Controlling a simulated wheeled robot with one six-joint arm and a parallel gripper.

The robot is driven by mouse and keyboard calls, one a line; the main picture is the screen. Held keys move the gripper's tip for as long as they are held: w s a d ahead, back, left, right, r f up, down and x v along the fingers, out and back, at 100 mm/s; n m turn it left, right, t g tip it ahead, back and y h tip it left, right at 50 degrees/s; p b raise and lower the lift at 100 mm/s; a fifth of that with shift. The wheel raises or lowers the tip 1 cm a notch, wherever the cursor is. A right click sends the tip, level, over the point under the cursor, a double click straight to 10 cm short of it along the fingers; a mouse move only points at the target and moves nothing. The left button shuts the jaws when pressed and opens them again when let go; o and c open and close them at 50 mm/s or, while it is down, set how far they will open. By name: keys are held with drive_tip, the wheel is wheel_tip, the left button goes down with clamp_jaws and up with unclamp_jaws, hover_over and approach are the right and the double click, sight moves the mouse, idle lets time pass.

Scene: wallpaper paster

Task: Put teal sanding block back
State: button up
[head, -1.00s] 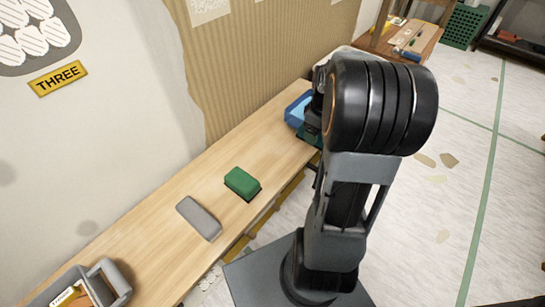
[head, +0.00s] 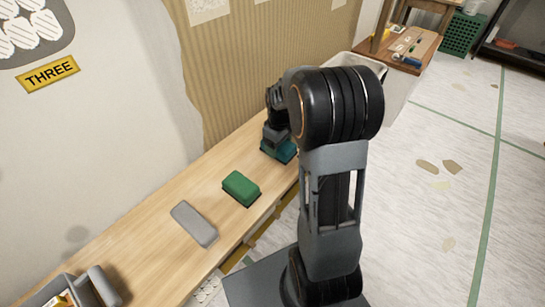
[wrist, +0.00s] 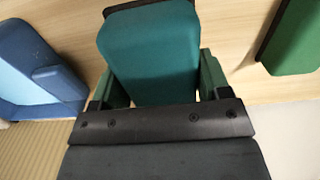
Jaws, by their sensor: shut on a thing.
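The teal sanding block (wrist: 150,55) is between the two fingers of my gripper (wrist: 163,84) in the wrist view, and the gripper is shut on it. In the head view the teal block (head: 283,154) shows beneath my gripper (head: 277,140), over the far part of the wooden bench (head: 225,163). I cannot tell whether it touches the bench top. My gripper hides much of its top in the head view.
A grey caddy (head: 95,288) stands at lower left. A blue tray (wrist: 38,70) shows left in the wrist view.

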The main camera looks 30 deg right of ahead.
sight(272, 159)
drive_tip(key=shift+w+a+f+b, duration=0.2)
drive_tip(key=shift+w+a+f, duration=0.15)
drive_tip(key=shift+f, duration=0.25)
drive_tip(key=shift+w+a+f+b, duration=0.15)
drive_tip(key=shift+w+a+f, duration=0.15)
drive_tip(key=shift+f, duration=0.25)
drive_tip(key=shift+s+a+f, duration=0.1)
drive_tip(key=shift+a+f, duration=0.05)
drive_tip(key=shift+f, duration=1.25)
drive_tip(key=o, duration=1)
drive_tip(key=shift+c, duration=0.2)
drive_tip(key=shift+f+b, duration=0.15)
drive_tip(key=shift+b, duration=0.25)
